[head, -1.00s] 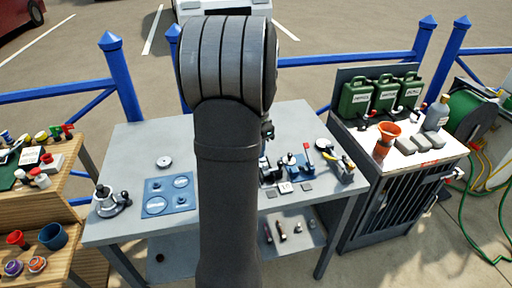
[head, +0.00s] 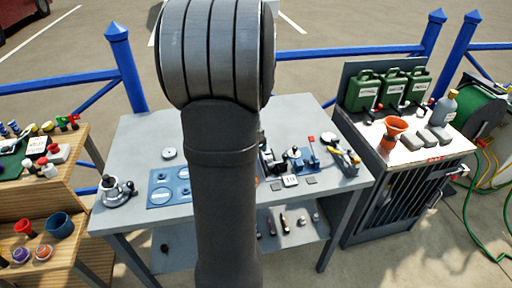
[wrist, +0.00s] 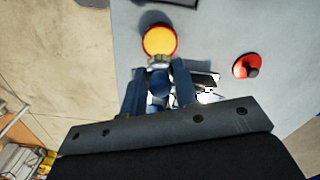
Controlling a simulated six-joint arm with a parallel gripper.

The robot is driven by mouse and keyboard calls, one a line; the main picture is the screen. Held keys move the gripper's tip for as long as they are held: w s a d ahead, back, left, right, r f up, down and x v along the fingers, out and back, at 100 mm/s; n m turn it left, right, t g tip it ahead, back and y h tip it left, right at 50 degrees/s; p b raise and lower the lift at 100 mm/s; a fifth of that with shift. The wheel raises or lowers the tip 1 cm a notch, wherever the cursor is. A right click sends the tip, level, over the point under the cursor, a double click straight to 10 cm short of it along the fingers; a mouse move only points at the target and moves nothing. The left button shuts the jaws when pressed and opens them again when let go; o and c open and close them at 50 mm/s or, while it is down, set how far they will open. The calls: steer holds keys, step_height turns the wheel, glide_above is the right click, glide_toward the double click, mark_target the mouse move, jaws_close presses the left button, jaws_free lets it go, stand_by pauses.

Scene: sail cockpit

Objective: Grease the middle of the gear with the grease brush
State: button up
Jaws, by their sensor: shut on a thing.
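In the wrist view my gripper (wrist: 158,88) is shut on the grease brush. The blue handle (wrist: 159,84) of the grease brush sits between the blue fingers, with a metal collar beyond it. The brush tip points toward a round red-rimmed tin (wrist: 173,50) with yellow grease. I cannot tell whether the tip touches the grease. In the head view my arm hides the gripper, the brush and the tin. A small grey disc (head: 169,154) lies on the table left of my arm; it may be the gear, but its teeth are too small to make out.
A red lid-like disc with a dark knob (wrist: 246,66) lies right of the tin. On the grey table (head: 135,140) are a blue mat (head: 158,197), a metal device (head: 115,190) at left and several tools at right. A black cabinet (head: 375,205) stands to the right.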

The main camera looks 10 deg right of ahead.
steer(key=shift+f, duration=2.9)
steer(key=shift+s+f, duration=0.1)
steer(key=shift+f, duration=0.5)
steer(key=shift+r, duration=3.55)
